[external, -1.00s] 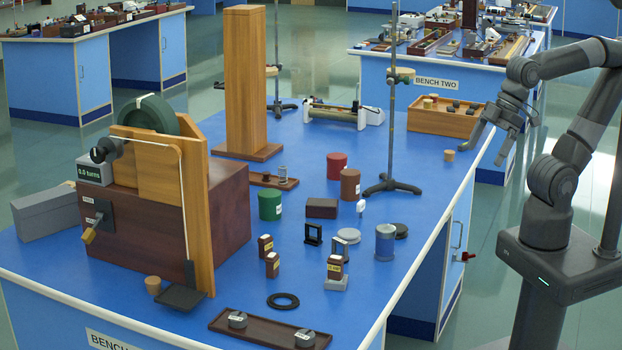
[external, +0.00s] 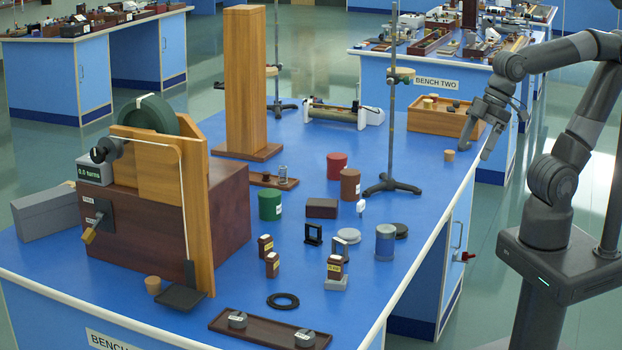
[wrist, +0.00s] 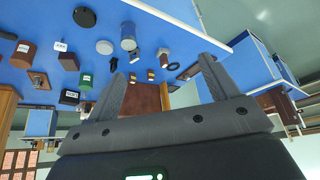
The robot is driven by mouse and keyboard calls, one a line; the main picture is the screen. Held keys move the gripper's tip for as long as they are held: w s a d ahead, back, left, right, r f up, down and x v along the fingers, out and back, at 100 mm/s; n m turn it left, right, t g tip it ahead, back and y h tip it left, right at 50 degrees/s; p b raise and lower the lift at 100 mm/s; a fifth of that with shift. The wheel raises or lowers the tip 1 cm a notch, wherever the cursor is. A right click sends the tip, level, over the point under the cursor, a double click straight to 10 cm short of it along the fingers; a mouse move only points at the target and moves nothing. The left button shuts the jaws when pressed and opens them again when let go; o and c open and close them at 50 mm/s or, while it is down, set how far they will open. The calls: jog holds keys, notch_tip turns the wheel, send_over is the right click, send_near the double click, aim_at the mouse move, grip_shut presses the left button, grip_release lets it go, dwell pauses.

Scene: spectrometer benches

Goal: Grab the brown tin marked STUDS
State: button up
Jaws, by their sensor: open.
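A brown tin (external: 350,185) stands upright on the blue bench, right of centre, with a white label mostly turned away at its right side. It also shows in the wrist view (wrist: 22,55) at the left edge, with a pale label too small to read. A red tin (external: 337,165) stands just behind it and a green tin (external: 270,205) to its left. My gripper (external: 476,150) is at the bench's right edge, well to the right of the brown tin. In the wrist view its two fingers (wrist: 160,62) are spread, with nothing held between them.
A retort stand (external: 391,184) rises between my gripper and the brown tin. A cork (external: 449,155) and a wooden tray (external: 440,121) are close to my gripper. A dark block (external: 322,208) lies in front of the tin. A tall wooden column (external: 242,80) stands further left.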

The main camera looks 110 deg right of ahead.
jog(key=w+d+g, duration=0.1)
jog(key=w+d, duration=0.7)
jog(key=d, duration=0.1)
jog(key=g, duration=0.2)
send_over(349, 184)
jog(key=s+d, duration=0.3)
jog(key=shift+m, duration=0.4)
jog(key=f, duration=1.7)
jog(key=shift+w+a+f, duration=0.15)
jog(key=shift+a+f, duration=0.1)
jog(key=shift+f, duration=0.05)
jog(key=shift+d+f, duration=0.1)
jog(key=shift+f, duration=0.15)
jog(key=f, duration=0.3)
jog(key=w+f, duration=0.1)
jog(key=f, duration=0.6)
jog(key=shift+w+f, duration=0.15)
jog(key=shift+w, duration=0.1)
jog(key=c, duration=1.1)
